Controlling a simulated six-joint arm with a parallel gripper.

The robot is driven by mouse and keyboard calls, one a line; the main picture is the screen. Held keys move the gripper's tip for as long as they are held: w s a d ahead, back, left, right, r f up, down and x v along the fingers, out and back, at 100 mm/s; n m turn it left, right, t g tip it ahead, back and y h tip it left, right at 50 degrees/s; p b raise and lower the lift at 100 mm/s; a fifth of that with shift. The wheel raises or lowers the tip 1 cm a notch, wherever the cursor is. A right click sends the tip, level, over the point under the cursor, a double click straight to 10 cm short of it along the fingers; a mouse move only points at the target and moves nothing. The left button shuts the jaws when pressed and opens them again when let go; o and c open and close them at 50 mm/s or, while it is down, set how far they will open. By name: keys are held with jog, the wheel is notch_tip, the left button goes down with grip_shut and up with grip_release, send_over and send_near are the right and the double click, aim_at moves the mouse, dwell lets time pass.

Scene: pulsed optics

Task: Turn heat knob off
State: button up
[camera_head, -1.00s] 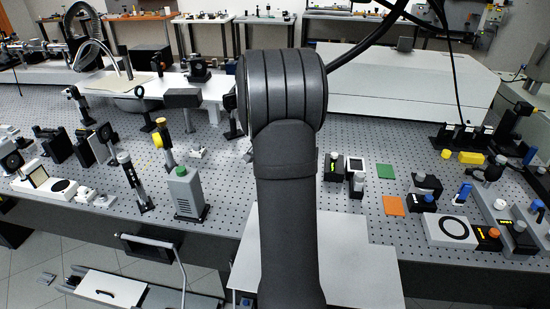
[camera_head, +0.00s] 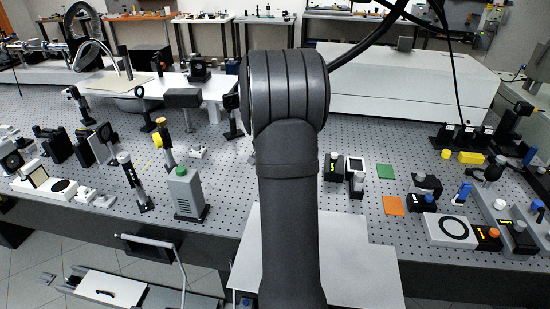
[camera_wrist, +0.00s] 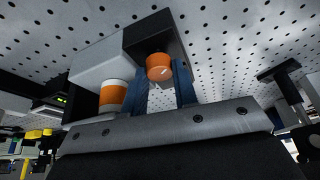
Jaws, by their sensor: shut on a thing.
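An orange knob (camera_wrist: 159,67) with a short white mark sits on a black block (camera_wrist: 157,36) in the wrist view. My gripper (camera_wrist: 163,75) has its blue fingers on either side of this knob and is shut on it. No label shows which knob is for heat. In the head view my arm hides the gripper and the held knob.
The perforated optics table (camera_head: 225,170) is crowded. A grey box with a green top (camera_head: 185,192) stands left of my arm. Small black devices (camera_head: 357,182), a green square (camera_head: 385,171) and an orange square (camera_head: 393,205) lie to the right. A large white housing (camera_head: 405,88) stands behind.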

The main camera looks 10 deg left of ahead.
jog(key=shift+d+n+y, duration=0.15)
jog(key=shift+n+y, duration=0.75)
jog(key=shift+n, duration=1.7)
jog(key=o, duration=0.7)
